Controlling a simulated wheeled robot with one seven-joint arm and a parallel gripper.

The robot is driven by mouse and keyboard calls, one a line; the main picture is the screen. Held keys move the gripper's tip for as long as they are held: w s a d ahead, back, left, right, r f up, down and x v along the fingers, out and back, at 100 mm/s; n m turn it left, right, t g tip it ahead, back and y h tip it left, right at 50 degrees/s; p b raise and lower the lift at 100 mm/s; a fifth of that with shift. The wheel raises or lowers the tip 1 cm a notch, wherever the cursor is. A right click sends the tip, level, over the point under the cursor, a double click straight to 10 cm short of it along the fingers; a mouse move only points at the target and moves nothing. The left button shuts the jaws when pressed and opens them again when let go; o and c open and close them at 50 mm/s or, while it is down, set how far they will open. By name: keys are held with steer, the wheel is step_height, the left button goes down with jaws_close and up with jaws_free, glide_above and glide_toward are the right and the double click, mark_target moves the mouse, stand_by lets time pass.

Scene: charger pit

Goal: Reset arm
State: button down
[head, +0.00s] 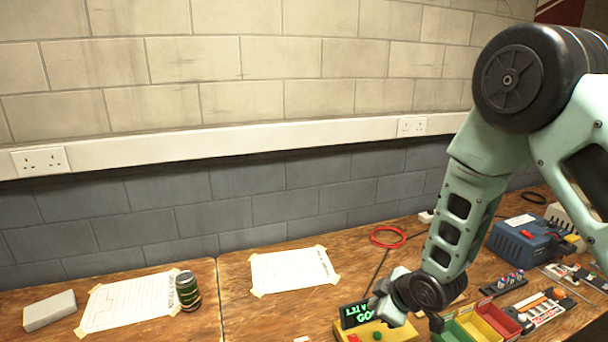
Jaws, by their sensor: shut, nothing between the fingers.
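My arm comes in from the right edge in pale green and black, and bends down toward the bench. My gripper (388,308) is at its lower end, low in the head view, above the front part of the wooden bench (235,325). It is shut and empty. It overlaps a yellow box (400,334) with a green-lit display (358,315) in the picture. I cannot tell how far apart they are. The fingertips are small and partly hidden by the wrist.
Coloured bins (486,322), a blue unit (522,240) and small tools crowd the right. A red cable ring (388,237) lies behind the gripper. Taped papers (293,270), a dark can (187,291) and a grey block (49,311) are left. The block wall (250,200) stands behind.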

steer(key=s+a+r+m+g+h, duration=0.1)
steer(key=s+a+r+m+g, duration=0.3)
steer(key=s+r, duration=0.85)
steer(key=s+r+g+h, duration=0.1)
steer(key=s+r, duration=0.2)
steer(key=s, duration=0.5)
steer(key=s+r+g+h, duration=0.1)
steer(key=s+r, duration=0.2)
steer(key=s, duration=0.6)
steer(key=shift+s+d+m+g, duration=0.25)
steer(key=shift+d+m+g, duration=0.1)
steer(key=shift+m+g, duration=0.05)
stand_by(1.0)
